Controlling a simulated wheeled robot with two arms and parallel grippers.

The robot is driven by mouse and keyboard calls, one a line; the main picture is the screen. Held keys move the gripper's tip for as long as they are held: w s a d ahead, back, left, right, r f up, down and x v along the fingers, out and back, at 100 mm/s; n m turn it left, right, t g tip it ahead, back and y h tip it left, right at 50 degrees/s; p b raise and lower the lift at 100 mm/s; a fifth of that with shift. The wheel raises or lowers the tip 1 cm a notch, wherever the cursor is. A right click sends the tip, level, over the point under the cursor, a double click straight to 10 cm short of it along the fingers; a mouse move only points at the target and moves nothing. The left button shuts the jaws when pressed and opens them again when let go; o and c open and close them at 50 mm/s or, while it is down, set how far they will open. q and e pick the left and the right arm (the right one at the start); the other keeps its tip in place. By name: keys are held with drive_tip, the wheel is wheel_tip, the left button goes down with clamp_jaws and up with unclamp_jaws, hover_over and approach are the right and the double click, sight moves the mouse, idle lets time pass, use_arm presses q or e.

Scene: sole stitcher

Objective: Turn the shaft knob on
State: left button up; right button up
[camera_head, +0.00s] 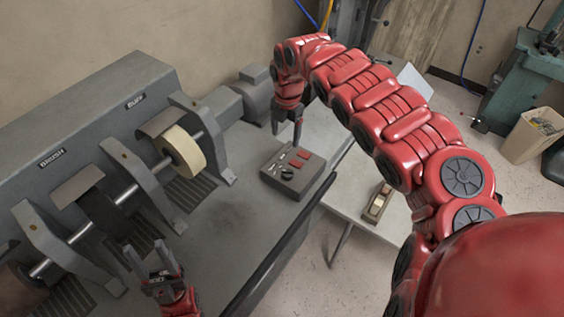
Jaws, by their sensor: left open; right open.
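A dark grey control box (311,184) sits on the bench at the middle of the head view. Red switches (299,158) and black knobs (287,174) are on its top. Labels are too small to read, so I cannot tell which knob is the shaft knob or how it is set. My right gripper (286,134) points down with open, empty fingers. It appears just above the box's far left side, apart from the knobs. My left gripper (146,252) is open and empty at the lower left, near the machine's shaft.
The grey machine (100,109) with BRUSH and BUFF labels, a shaft (127,194) and a pale buffing wheel (183,152) fills the left. A white table (347,195) bearing a small wooden object (377,203) stands right of the bench. The bench front (225,235) is mostly clear.

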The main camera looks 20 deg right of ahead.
drive_tip(key=s, duration=0.1)
drive_tip(key=b, duration=0.1)
hover_over(288, 171)
wheel_tip(288, 171, down, 6)
drive_tip(key=f+p, duration=0.2)
drive_tip(key=f, duration=0.7)
drive_tip(key=shift+a+p, duration=0.2)
drive_tip(key=shift+p, duration=0.2)
drive_tip(key=shift+d+f, duration=0.2)
drive_tip(key=shift+f, duration=0.8)
clamp_jaws()
